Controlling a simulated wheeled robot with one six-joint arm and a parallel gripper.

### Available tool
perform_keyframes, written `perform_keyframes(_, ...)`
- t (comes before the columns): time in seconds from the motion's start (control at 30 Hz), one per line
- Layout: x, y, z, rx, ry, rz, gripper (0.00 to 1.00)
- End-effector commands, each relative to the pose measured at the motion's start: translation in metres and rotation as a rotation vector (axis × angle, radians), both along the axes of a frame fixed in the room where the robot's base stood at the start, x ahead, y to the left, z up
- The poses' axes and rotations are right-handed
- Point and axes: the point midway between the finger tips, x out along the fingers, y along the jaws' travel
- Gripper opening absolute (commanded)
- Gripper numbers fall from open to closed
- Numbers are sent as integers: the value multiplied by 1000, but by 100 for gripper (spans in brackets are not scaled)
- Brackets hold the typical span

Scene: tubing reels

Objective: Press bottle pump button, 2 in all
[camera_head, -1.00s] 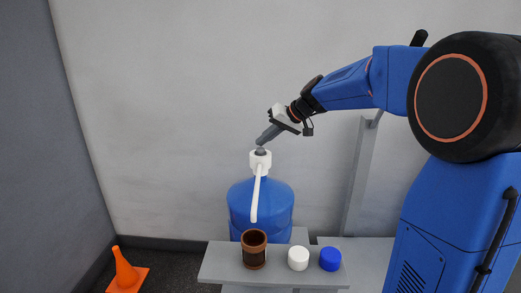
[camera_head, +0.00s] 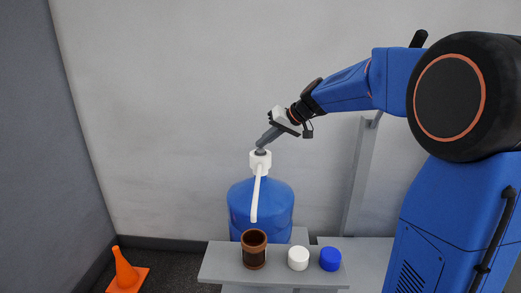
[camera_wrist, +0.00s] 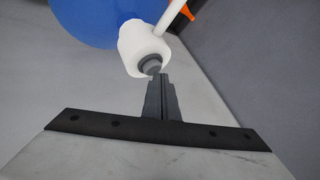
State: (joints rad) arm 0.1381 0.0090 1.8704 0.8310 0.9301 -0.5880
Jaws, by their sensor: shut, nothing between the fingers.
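A large blue bottle (camera_head: 262,208) stands behind the grey table, with a white pump head (camera_head: 260,161) and a white spout (camera_head: 256,200) hanging toward the front. The pump has a grey button on top (camera_wrist: 151,64), seen in the wrist view. My gripper (camera_head: 263,145) is shut and empty, pointing down and left. Its fingertips (camera_wrist: 158,78) are right at the button, seemingly touching it; the exact contact is hard to tell. In the head view the fingers cover most of the button.
A brown open jar (camera_head: 254,250), a white cap (camera_head: 298,259) and a blue cap (camera_head: 330,259) stand on the grey table (camera_head: 222,262) in front of the bottle. An orange cone (camera_head: 125,270) is on the floor at left. A wall rises behind.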

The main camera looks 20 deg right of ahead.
Motion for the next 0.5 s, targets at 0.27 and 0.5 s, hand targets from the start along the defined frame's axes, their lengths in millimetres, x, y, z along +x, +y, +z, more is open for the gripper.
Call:
perform_keyframes(0.27, 0, 0, -3, 0, 1, 1, 0)
perform_keyframes(0.5, 0, 0, -7, -1, 3, 2, 0)
